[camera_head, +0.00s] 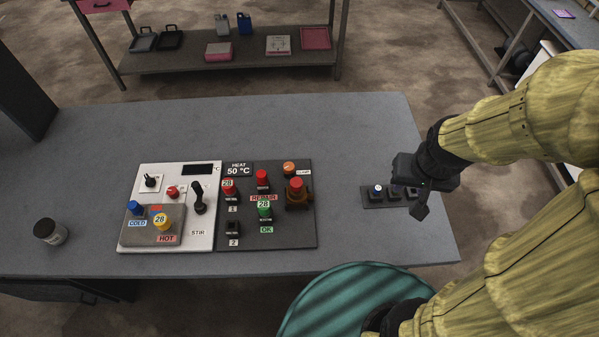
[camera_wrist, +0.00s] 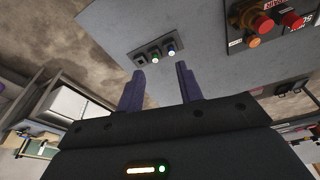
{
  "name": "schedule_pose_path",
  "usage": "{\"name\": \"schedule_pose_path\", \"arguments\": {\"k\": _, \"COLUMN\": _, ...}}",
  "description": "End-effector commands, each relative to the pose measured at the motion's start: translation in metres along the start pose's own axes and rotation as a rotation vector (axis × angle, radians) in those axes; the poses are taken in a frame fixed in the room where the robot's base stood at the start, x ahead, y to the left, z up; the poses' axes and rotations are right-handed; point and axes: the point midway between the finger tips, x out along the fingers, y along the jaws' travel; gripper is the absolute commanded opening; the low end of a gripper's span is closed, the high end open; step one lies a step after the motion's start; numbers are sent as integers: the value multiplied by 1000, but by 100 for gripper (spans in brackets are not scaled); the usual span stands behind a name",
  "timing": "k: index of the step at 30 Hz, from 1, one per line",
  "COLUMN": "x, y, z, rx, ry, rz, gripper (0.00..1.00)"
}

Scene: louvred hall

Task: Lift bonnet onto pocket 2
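My gripper (camera_head: 420,200) is over the right end of the grey table, beside a small dark rack. In the wrist view its two fingers (camera_wrist: 160,84) stand apart with nothing between them. The rack (camera_head: 371,204) holds a row of small square seats; one at its left end bears a pale-topped piece (camera_head: 377,190). The wrist view shows the rack (camera_wrist: 133,56) beyond the fingertips, with bright tops on two seats. On the dark panel, a black square marked 2 (camera_head: 233,228) sits below a red piece marked 1 (camera_head: 229,188). I cannot tell which piece is the bonnet.
The dark panel (camera_head: 285,240) carries red, green and orange knobs. A pale panel (camera_head: 203,225) with a lever stands left of it. A dark jar (camera_head: 50,231) is at far left. The table (camera_head: 345,130) is clear behind the panels. A shelf stands beyond.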

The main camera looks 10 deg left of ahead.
Motion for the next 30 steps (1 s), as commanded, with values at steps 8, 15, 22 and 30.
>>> {"name": "schedule_pose_path", "arguments": {"k": 8, "x": 0, "y": 0, "z": 0, "rx": 0, "ry": 0, "rz": 0, "gripper": 36}}
{"name": "schedule_pose_path", "arguments": {"k": 15, "x": 0, "y": -11, "z": -11, "rx": -52, "ry": -15, "rz": -12, "gripper": 55}}
{"name": "schedule_pose_path", "arguments": {"k": 22, "x": 12, "y": -65, "z": -50, "rx": -284, "ry": -74, "rz": -56, "gripper": 55}}
{"name": "schedule_pose_path", "arguments": {"k": 30, "x": 50, "y": -157, "z": -74, "rx": -634, "ry": -149, "rz": -98, "gripper": 55}}
